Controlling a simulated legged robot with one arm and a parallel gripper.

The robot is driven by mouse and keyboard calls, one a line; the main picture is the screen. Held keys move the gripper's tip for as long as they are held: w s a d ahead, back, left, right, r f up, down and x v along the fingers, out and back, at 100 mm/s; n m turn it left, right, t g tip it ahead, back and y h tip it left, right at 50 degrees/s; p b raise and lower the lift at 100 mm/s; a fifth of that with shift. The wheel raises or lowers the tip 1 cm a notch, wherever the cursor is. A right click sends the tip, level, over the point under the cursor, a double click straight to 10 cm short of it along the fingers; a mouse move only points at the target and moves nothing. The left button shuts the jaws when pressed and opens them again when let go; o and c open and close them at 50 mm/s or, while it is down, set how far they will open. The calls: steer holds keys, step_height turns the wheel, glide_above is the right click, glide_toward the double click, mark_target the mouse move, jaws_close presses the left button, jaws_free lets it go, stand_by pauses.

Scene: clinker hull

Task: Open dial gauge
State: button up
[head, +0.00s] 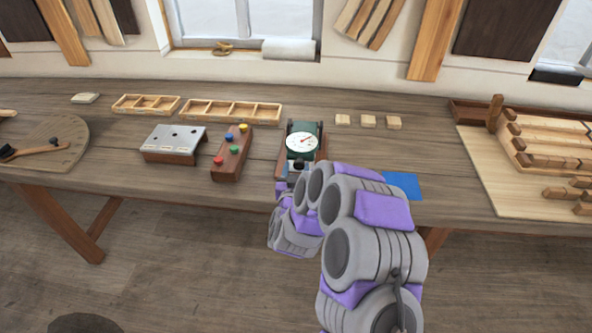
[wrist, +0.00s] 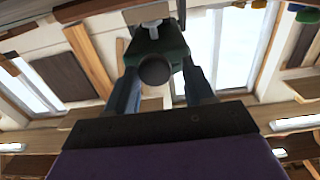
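The dial gauge (head: 301,142) has a round white face with a red needle in a dark green case. It stands on a brown wooden base near the front edge of the bench. Its green body (wrist: 168,46) and a dark round knob (wrist: 154,71) show at close range in the wrist view. My gripper (wrist: 161,72) points at the gauge from the front, its two blue-grey fingers apart on either side of the knob. Gaps show between the fingers and the knob. In the head view my arm hides most of the gripper and the gauge's lower front.
Left of the gauge are a wooden block with coloured knobs (head: 232,153) and a metal-topped box (head: 174,140). Divided trays (head: 230,110) and small wooden blocks (head: 368,121) lie behind. A blue sheet (head: 403,185) lies right, with bare bench beyond it.

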steer(key=shift+d, duration=0.4)
steer(key=c, duration=0.4)
steer(key=shift+a+r, duration=0.1)
steer(key=shift+a, duration=0.05)
jaws_close()
